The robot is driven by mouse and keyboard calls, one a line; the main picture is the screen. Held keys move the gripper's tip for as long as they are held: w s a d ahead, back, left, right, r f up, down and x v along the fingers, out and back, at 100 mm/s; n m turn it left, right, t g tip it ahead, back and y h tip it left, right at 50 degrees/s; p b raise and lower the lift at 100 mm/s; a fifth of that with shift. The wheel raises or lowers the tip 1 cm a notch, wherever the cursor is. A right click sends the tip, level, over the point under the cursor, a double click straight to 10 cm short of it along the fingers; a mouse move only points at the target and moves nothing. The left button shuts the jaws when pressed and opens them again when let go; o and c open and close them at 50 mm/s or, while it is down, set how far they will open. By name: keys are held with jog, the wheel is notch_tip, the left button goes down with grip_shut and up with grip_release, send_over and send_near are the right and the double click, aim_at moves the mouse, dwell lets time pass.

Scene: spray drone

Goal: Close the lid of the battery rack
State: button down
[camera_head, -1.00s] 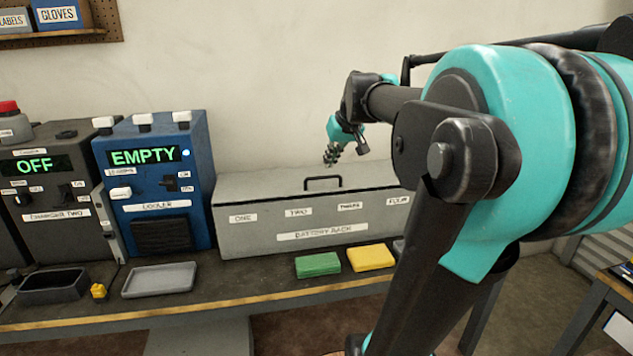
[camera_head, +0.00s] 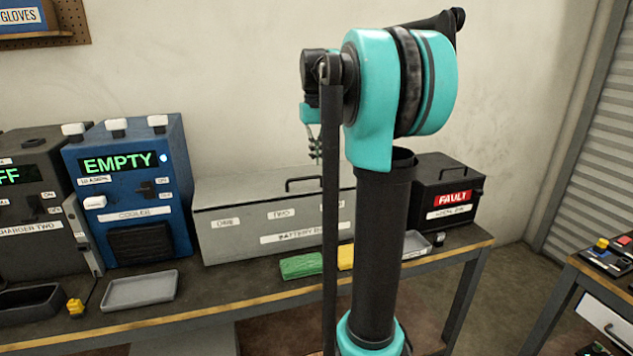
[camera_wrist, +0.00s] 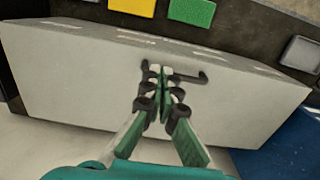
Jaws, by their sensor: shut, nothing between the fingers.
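The grey battery rack (camera_head: 215,235) stands on the bench against the wall, with its lid (camera_head: 250,186) lying flat and closed. A dark bar handle (camera_head: 305,180) is on the lid. My gripper (camera_head: 316,150) is above the lid near the handle, partly hidden by my arm. In the wrist view the gripper (camera_wrist: 160,78) is shut and empty, in front of the handle (camera_wrist: 190,78) and over the rack's lid (camera_wrist: 75,85). I cannot tell whether the fingers touch it. My arm hides the rack's right part in the head view.
A blue cooler (camera_head: 128,230) reading EMPTY stands left of the rack, and a black box with a FAULT label (camera_head: 453,197) stands right. A grey tray (camera_head: 140,290), a green block (camera_head: 301,266) and a yellow block (camera_head: 346,257) lie in front. Another table (camera_head: 600,290) is at right.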

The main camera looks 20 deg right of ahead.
aim_at(317, 191)
notch_tip(317, 191, down, 8)
jog(key=shift+s+r, duration=0.1)
jog(key=shift+s, duration=0.05)
dwell(0.4)
